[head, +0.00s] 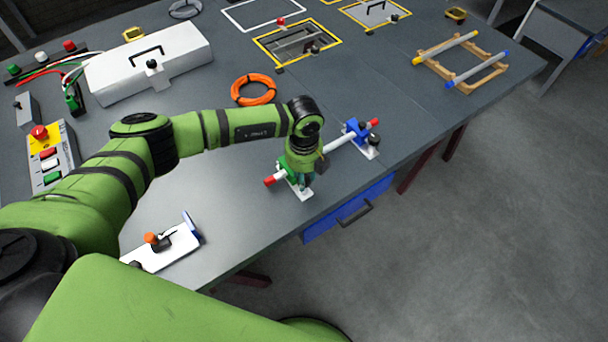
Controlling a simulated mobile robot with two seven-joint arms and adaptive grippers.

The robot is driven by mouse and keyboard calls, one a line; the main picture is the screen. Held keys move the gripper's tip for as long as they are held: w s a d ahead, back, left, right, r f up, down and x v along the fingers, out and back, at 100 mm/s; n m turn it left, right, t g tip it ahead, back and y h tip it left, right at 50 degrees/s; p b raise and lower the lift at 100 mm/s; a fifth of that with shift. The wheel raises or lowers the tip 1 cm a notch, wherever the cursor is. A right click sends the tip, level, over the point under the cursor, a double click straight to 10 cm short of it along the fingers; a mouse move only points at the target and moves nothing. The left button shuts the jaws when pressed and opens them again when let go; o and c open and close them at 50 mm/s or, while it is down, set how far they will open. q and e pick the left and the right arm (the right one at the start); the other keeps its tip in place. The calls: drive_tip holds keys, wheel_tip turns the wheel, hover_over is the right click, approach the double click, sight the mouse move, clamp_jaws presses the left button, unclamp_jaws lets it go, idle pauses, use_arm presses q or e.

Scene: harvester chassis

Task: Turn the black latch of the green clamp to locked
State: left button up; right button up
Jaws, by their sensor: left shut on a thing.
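The green clamp (283,172) sits on a white base plate near the table's front edge, around the left part of a white bar (340,143) with red ends. My left gripper (306,182) points down over this clamp and covers most of it. It is shut at the place of the black latch, which is hidden behind the fingers, so I cannot tell the latch's angle. A blue clamp (352,127) with a black knob holds the bar's right part. My right gripper is not in view.
An orange cable coil (253,90) lies behind my left arm. A white box with a black handle (150,62) and a button panel (50,157) stand at left. A white plate with an orange knob (165,246) lies at the front. A wooden rack (460,72) is at right.

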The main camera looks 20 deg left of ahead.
use_arm(q)
drive_tip(key=shift+s+d+f, duration=0.1)
drive_tip(key=shift+s, duration=0.05)
drive_tip(key=shift+f+m+b, duration=0.2)
drive_tip(key=shift+m+b, duration=0.8)
drive_tip(key=shift+b, duration=0.1)
drive_tip(key=m+b, duration=0.7)
drive_tip(key=b, duration=0.1)
drive_tip(key=m+b, duration=0.7)
drive_tip(key=b, duration=0.1)
drive_tip(key=shift+a+f, duration=0.2)
drive_tip(key=shift+s+r+m+b, duration=0.1)
drive_tip(key=shift+r+m+b, duration=0.1)
drive_tip(key=shift+m+b, duration=0.9)
drive_tip(key=o, duration=1.2)
drive_tip(key=shift+r, duration=0.1)
drive_tip(key=shift+c, duration=0.2)
drive_tip(key=shift+a, duration=0.1)
drive_tip(key=shift+r, duration=0.15)
